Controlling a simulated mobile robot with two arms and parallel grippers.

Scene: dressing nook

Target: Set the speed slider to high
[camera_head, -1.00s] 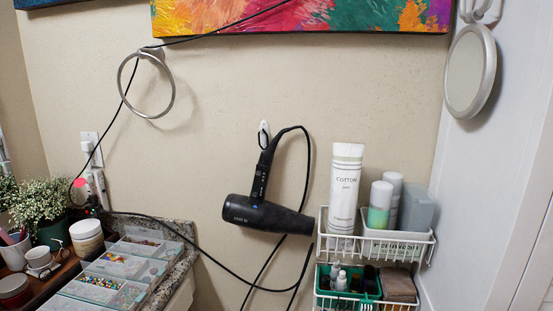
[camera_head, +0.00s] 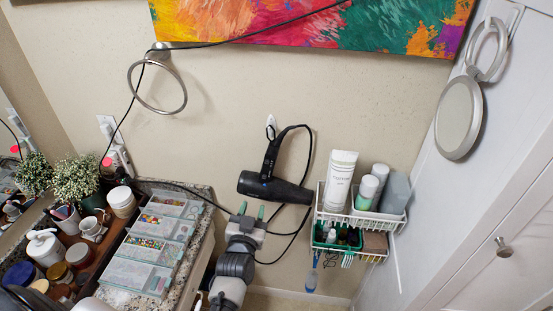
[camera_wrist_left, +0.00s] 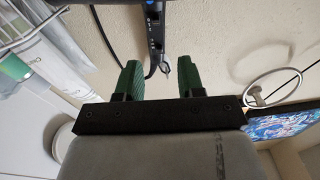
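A black hair dryer (camera_head: 275,187) hangs on the wall, its handle (camera_head: 269,158) pointing up to a white hook and its barrel lying sideways. Small switches with light markings show on the handle (camera_wrist_left: 155,20) in the left wrist view; the speed slider's setting is too small to read. My left gripper (camera_head: 252,209), with green fingertips, is just below the dryer's barrel in the head view. In the left wrist view its fingers (camera_wrist_left: 157,64) are apart with nothing held between them, and the handle is ahead of the gap. My right gripper is not in view.
A white wire rack (camera_head: 345,219) with bottles stands close right of the dryer. The dryer's black cord loops near my left gripper. A counter with clear bead boxes (camera_head: 138,275) is at left. A metal towel ring (camera_head: 157,88) hangs upper left; a round mirror (camera_head: 458,118) hangs right.

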